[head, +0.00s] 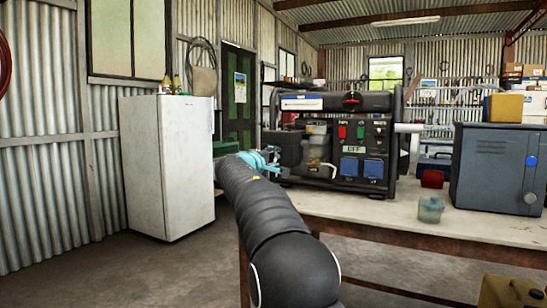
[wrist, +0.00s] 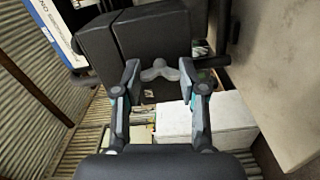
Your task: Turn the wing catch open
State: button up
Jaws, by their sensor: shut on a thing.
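The grey wing catch (wrist: 159,71) shows in the wrist view on the side of a dark housing (wrist: 152,35), its two lobes spread crosswise in the picture. My gripper (wrist: 159,76) has a fingertip at each end of the catch and is shut on it. In the head view my gripper (head: 267,162) reaches to the left end of the black-framed generator (head: 348,184), beside its dark housing (head: 285,147). The catch is too small or hidden to make out there.
The generator stands on a workbench (head: 400,208). A blue-grey metal box (head: 490,170), a red container (head: 432,179) and a small translucent jar (head: 430,209) are to its right. A white fridge (head: 168,165) stands left of my arm, with bare floor between.

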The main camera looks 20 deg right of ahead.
jog(key=shift+n, duration=0.7)
jog(key=o, duration=1.1)
jog(key=shift+o, duration=0.2)
jog(key=shift+a, duration=0.15)
jog(key=v, duration=1.2)
